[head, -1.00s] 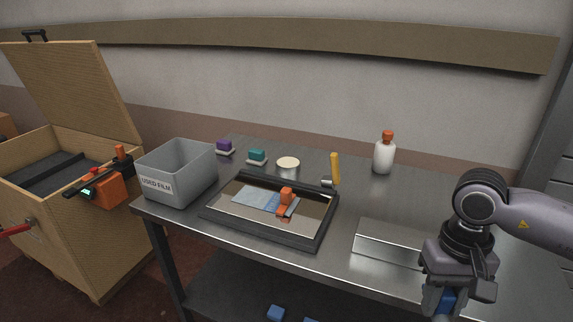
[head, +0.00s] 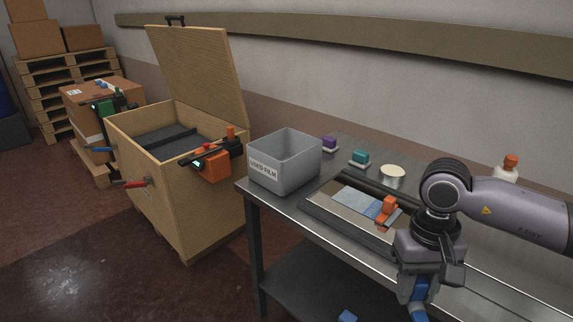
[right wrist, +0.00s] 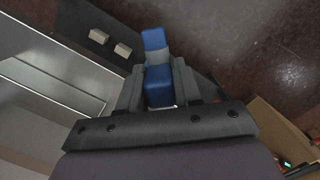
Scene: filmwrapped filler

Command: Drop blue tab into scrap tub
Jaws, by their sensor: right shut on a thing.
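The blue tab (head: 421,288) is between the fingers of my right gripper (head: 417,298), in front of the bench's front edge. In the right wrist view the gripper (right wrist: 158,84) is shut on the blue tab (right wrist: 154,40), whose outer end sticks out beyond the fingers. A grey open tub (head: 285,165) labelled USED FILM stands at the bench's left end, left of the right gripper and well apart from it. It is the only tub I see; its inner floor is hidden. My left gripper is not in view.
A black-framed tray (head: 318,213) with an orange-handled tool (head: 387,209) lies between tub and gripper. Purple (head: 329,142) and teal (head: 360,157) blocks and a round pale-topped tin (head: 392,175) stand behind. An open wooden crate (head: 195,215) stands left of the bench.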

